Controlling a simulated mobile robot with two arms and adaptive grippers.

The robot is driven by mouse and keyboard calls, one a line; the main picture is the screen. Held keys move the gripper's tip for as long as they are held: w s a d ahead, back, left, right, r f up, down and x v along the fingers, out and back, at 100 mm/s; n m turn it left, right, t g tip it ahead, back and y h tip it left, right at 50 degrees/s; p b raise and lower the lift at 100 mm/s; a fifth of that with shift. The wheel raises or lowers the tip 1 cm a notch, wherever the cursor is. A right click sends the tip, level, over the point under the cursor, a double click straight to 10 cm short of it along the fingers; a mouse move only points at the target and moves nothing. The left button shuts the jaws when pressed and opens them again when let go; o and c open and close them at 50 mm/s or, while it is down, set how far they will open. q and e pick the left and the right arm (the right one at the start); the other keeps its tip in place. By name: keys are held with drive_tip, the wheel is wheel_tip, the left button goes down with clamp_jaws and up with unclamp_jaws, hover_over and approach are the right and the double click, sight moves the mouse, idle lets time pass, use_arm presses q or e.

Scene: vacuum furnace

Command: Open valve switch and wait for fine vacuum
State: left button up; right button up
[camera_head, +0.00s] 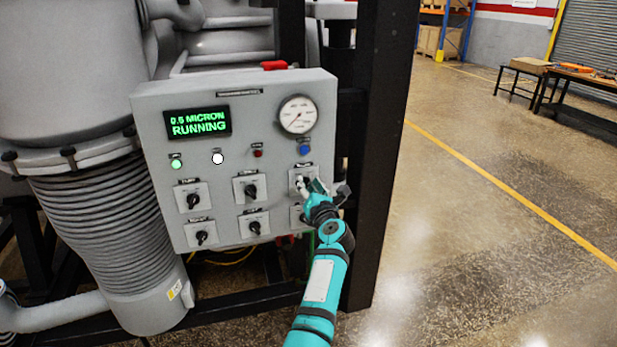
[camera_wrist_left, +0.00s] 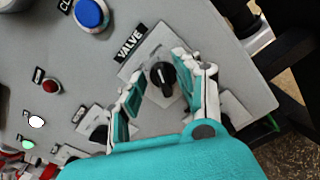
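The valve switch (camera_wrist_left: 162,77) is a black rotary knob on a light square plate, under a label reading VALVE. In the head view its plate (camera_head: 295,172) shows at the right of the grey control panel (camera_head: 232,88), and the knob is mostly hidden by my gripper. My left gripper (camera_head: 305,184) is at the switch. In the left wrist view its fingers (camera_wrist_left: 161,68) are open on either side of the knob, with gaps visible. The panel display (camera_head: 197,121) reads "0.5 MICRON RUNNING" in green. My right gripper is not in view.
A round gauge (camera_head: 298,115) and a blue button (camera_head: 304,150) sit above the switch. Several other black knobs, such as one nearby (camera_head: 250,191), are close. A black frame post (camera_head: 382,150) stands right of the panel.

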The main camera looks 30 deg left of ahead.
sight(305, 149)
use_arm(q)
wheel_tip(305, 149, up, 10)
drive_tip(key=shift+f, duration=0.25)
idle(0.3)
